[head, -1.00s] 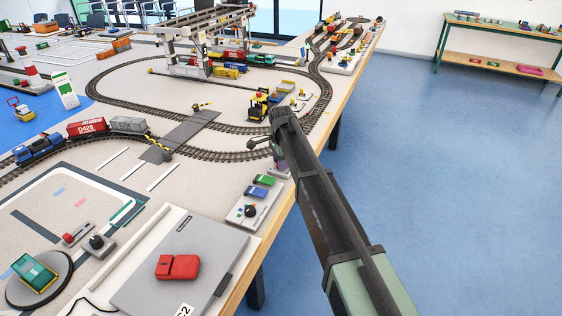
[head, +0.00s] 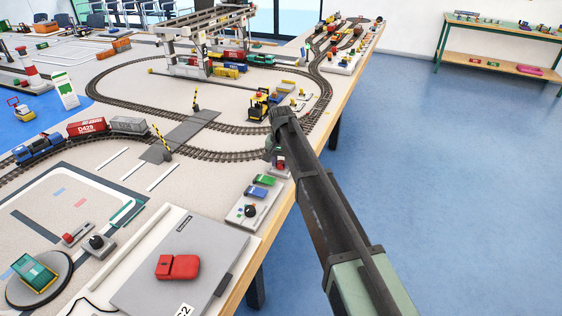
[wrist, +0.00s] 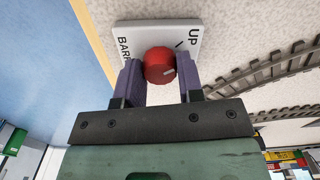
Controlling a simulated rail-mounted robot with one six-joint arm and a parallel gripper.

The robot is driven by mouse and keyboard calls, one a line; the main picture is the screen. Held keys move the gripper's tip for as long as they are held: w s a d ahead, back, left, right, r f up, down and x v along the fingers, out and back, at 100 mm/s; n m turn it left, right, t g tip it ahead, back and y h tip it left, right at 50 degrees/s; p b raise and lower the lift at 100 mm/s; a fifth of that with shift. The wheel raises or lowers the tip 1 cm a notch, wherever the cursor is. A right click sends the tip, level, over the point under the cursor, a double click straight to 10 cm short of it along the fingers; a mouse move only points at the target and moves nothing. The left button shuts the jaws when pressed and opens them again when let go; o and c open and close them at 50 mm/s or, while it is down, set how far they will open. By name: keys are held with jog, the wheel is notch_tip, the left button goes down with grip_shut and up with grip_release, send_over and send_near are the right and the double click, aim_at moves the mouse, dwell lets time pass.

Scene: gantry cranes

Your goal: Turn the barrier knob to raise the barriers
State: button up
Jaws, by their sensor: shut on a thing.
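The red barrier knob (wrist: 159,64) sits on a white panel (wrist: 205,28) marked "UP" and "BARR" in the wrist view. My gripper (wrist: 160,75) is shut on the knob, with one purple finger on each side. In the head view the panel (head: 278,172) is at the table's right edge, partly hidden by my arm. Two black-and-yellow barriers stand at the grey crossing (head: 180,136). The far barrier (head: 196,101) is nearly upright; the near barrier (head: 161,139) is raised steeply but tilted.
A control box (head: 251,208) with green and blue pieces and a black knob stands in front of the panel. The train track (head: 225,155) runs close behind. A yellow-and-black vehicle (head: 258,105) stands beyond. Open floor lies right of the table.

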aim_at(281, 162)
jog(key=shift+n, duration=1.2)
jog(key=o, duration=0.9)
jog(key=shift+r, duration=0.1)
notch_tip(281, 162, up, 11)
jog(key=p, duration=1.1)
jog(key=shift+f, duration=0.2)
